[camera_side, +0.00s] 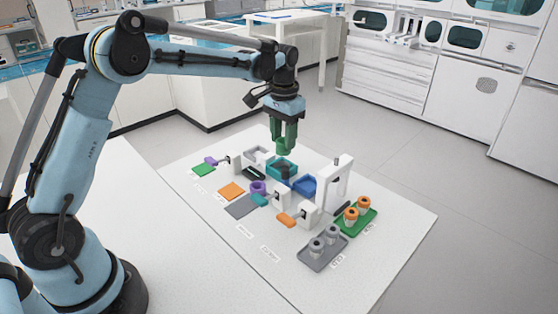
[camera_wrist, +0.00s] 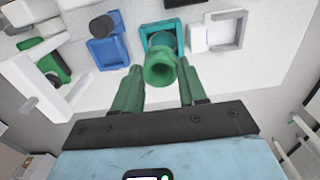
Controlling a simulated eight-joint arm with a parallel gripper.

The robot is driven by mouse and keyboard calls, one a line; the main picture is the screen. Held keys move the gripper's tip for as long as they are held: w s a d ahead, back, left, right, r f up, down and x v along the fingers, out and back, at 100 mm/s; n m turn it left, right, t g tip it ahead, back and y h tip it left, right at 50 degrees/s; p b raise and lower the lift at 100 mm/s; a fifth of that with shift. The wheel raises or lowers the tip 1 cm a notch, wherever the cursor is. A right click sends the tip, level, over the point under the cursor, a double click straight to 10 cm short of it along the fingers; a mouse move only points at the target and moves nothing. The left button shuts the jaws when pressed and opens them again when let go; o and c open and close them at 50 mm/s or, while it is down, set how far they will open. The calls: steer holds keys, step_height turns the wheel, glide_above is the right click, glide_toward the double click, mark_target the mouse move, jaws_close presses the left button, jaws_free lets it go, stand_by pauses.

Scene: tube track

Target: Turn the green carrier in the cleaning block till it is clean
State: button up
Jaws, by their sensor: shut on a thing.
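The green carrier (camera_side: 283,148) is a green cup-like piece with a round rim and an opening, and it also shows in the wrist view (camera_wrist: 157,74). My gripper (camera_side: 283,143) has green fingers and is shut on the carrier, holding it upright. A teal open-topped block (camera_side: 283,168) lies just below the carrier; it may be the cleaning block. In the wrist view the teal block (camera_wrist: 147,37) shows a dark round inside and is partly hidden by the carrier. The carrier looks to be above it; the exact gap cannot be told. I cannot tell how clean the carrier is.
A blue open block (camera_side: 304,186) and a white arch-like stand (camera_side: 339,180) stand to the right. A purple ring (camera_side: 258,188) is nearer the front left. A green tray (camera_side: 363,220) holds orange-topped tubes, and a grey tray (camera_side: 324,254) holds grey ones.

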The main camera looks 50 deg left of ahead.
mark_target(282, 155)
steer(key=shift+a+f, duration=0.15)
steer(key=shift+a, duration=0.1)
steer(key=shift+f, duration=2.95)
steer(key=shift+f, duration=0.1)
steer(key=n, duration=0.6)
steer(key=shift+n, duration=0.3)
steer(key=n, duration=0.6)
